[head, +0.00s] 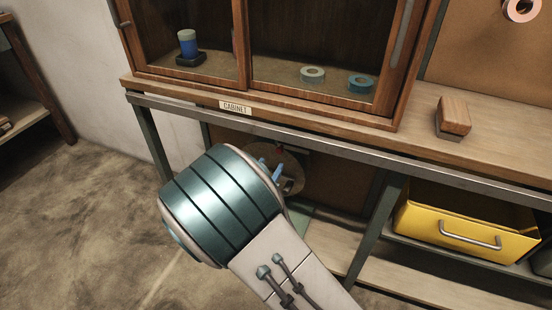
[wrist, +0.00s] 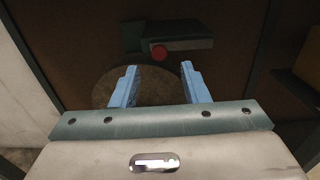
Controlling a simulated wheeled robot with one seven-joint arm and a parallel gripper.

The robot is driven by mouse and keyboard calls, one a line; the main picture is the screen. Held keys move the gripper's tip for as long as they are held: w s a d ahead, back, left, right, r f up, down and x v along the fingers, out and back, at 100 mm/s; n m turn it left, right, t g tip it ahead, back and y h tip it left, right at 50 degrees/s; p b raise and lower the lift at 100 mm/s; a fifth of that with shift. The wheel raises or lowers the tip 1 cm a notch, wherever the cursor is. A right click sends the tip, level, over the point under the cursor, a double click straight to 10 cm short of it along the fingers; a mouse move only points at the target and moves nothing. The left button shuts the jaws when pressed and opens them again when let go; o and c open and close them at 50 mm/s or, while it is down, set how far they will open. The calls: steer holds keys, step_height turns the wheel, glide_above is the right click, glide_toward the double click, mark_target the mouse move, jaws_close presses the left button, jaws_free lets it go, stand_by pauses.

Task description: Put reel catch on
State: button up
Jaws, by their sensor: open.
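My gripper (wrist: 158,70) is open, with its two blue fingers apart and nothing seen between them. In the wrist view a dark green bracket (wrist: 190,44) with a round red button (wrist: 159,53) lies just beyond the fingertips. It may be the reel catch, but I cannot tell whether it is on or off. A round brownish disc (wrist: 108,92), likely the reel, sits below it, partly hidden by the fingers. In the head view the disc (head: 293,178) shows under the bench, partly hidden behind my arm.
The bench (head: 330,122) overhangs this space, with green legs (head: 378,225) at the sides. A glass-fronted cabinet (head: 245,50) with tape rolls stands on top, beside a wooden block (head: 453,114). A yellow drawer (head: 465,218) is at the right.

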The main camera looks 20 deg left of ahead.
mark_target(279, 152)
steer(key=w+b, duration=0.1)
steer(key=w, duration=0.4)
steer(key=shift+w+d, duration=0.15)
steer(key=shift+w, duration=0.25)
jaws_close()
